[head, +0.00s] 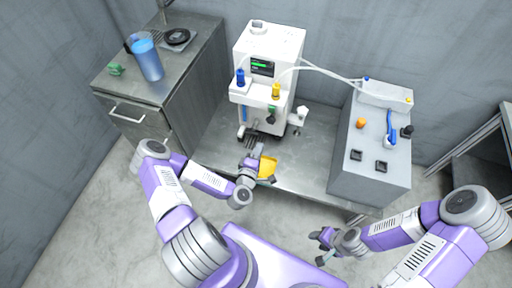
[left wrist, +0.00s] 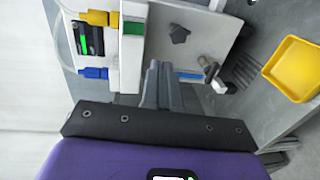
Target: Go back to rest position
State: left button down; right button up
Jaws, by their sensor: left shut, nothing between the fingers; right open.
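My left gripper (head: 252,150) is shut and empty in front of the white machine (head: 285,45), beside a small yellow tray (head: 267,167) on the metal table. In the left wrist view its closed fingers (left wrist: 160,72) point at the machine's lower front (left wrist: 185,45), with the yellow tray (left wrist: 273,72) off to the right. I cannot tell whether the fingers touch the machine. My right gripper (head: 318,243) is open and empty, low in front of the table and apart from everything on it.
The metal table (head: 315,125) also bears a grey control box (head: 345,165) with buttons and a blue lever, joined to the machine by clear tubes. At left a metal cabinet (head: 115,85) holds a blue cup (head: 148,62) and a black disc (head: 177,37). A dark shelf (head: 485,160) stands at right.

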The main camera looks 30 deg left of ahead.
dwell(0.4)
pick_arm(q)
jog(key=s+d+f+m+g+h+p, duration=0.1)
jog(key=s+d+f+m+g+h, duration=0.25)
jog(key=d+m, duration=0.3)
jog(key=s+d+f+m+g+h+p, duration=0.25)
jog(key=d+m+g+h, duration=0.2)
jog(key=d, duration=0.35)
jog(key=s+r+m+g+y+p, duration=0.1)
jog(key=s+m+g, duration=0.5)
jog(key=s, duration=0.5)
jog(key=shift+s+a+g, duration=0.2)
jog(key=shift+s+g, duration=0.05)
jog(key=shift+g, duration=0.75)
